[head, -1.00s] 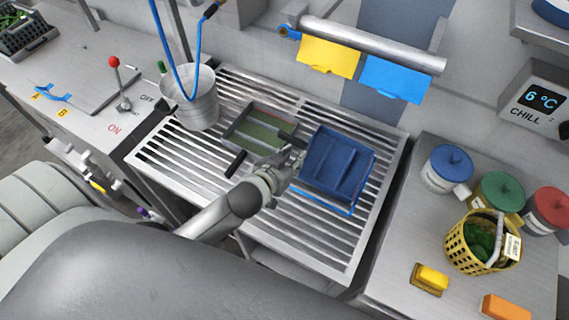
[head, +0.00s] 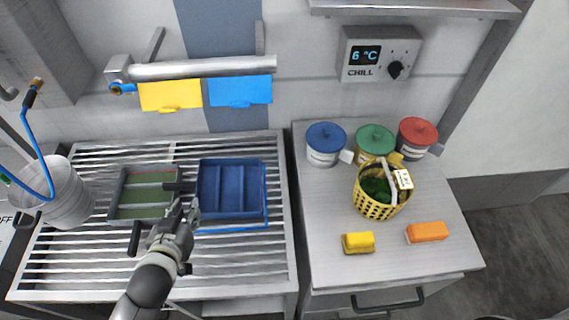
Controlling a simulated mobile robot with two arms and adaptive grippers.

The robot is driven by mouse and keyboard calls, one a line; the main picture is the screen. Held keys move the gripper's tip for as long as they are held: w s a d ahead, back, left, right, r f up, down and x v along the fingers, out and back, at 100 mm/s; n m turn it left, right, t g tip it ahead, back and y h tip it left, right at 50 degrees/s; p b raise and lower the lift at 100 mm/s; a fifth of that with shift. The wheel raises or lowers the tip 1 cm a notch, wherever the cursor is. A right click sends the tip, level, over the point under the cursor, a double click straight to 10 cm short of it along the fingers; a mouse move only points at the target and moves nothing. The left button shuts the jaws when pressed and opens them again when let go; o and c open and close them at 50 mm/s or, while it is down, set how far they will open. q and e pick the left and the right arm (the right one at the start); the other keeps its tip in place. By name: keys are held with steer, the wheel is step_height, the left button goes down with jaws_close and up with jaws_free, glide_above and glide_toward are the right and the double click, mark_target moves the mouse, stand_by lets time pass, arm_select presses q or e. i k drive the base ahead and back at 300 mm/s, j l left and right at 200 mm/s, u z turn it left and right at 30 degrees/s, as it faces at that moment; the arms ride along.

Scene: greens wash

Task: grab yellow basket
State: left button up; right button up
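The yellow basket (head: 367,205) stands upright on the right steel counter, with green leaves inside, a pale handle over the top and a small label tag on its right side. My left gripper (head: 184,207) is over the slatted rack at the left, at the near side of the blue divided tray, well apart from the basket. Its fingers are small and partly blend with the trays behind, so I cannot tell whether it is open or shut. My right gripper is not in view.
Blue (head: 326,143), green (head: 374,145) and red (head: 417,138) lidded tubs stand behind the basket. A yellow sponge (head: 358,243) and an orange block (head: 427,232) lie in front. The blue tray (head: 231,188) and a green tray (head: 146,194) rest on the rack. A bucket (head: 62,195) stands left.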

mark_target(382, 188)
steer(key=z, duration=1.05)
